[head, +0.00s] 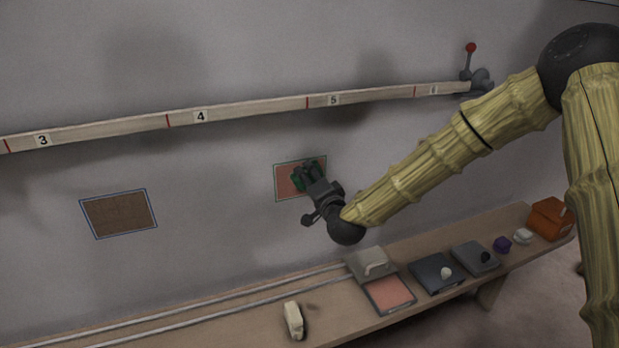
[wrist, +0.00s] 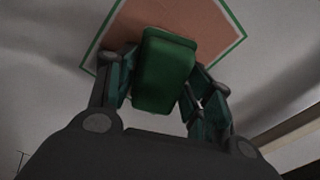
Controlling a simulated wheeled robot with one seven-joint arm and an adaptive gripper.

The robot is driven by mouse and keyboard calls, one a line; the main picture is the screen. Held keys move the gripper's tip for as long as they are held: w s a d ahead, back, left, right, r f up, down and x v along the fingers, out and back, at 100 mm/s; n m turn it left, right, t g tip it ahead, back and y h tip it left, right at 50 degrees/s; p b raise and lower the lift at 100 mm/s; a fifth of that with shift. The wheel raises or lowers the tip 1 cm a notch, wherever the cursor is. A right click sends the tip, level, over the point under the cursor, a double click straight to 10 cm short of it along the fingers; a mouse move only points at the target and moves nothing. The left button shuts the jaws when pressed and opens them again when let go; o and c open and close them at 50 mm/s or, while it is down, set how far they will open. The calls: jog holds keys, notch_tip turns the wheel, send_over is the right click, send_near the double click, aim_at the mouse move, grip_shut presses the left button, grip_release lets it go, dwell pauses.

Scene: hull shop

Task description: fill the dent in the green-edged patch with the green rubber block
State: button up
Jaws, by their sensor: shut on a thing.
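The green-edged patch (head: 287,184) is a pinkish square on the grey wall, below the numbered rail. It also shows in the wrist view (wrist: 205,22), with its green border. My gripper (head: 309,172) is in front of this patch, over its right part in the head view. In the wrist view my gripper (wrist: 162,85) is shut on the green rubber block (wrist: 165,68), with a finger on each side. The block overlaps the lower part of the patch there. I cannot tell whether the block touches the patch. The dent cannot be made out.
A blue-edged brown patch (head: 119,214) is on the wall to the left. A numbered rail (head: 240,112) crosses the wall above. The bench (head: 345,325) below holds a cream block (head: 293,320), a tray of pink material (head: 390,293), dark trays and an orange box (head: 549,218).

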aim_at(306, 197)
jog(key=shift+f+b, duration=2.55)
jog(key=shift+f, duration=1.55)
jog(key=o, duration=0.4)
jog(key=c, duration=0.4)
jog(key=shift+s+d, duration=0.1)
jog(key=shift+s, duration=0.1)
jog(key=shift+s+d, duration=0.15)
jog(key=shift+s, duration=0.25)
jog(key=shift+v, duration=2.5)
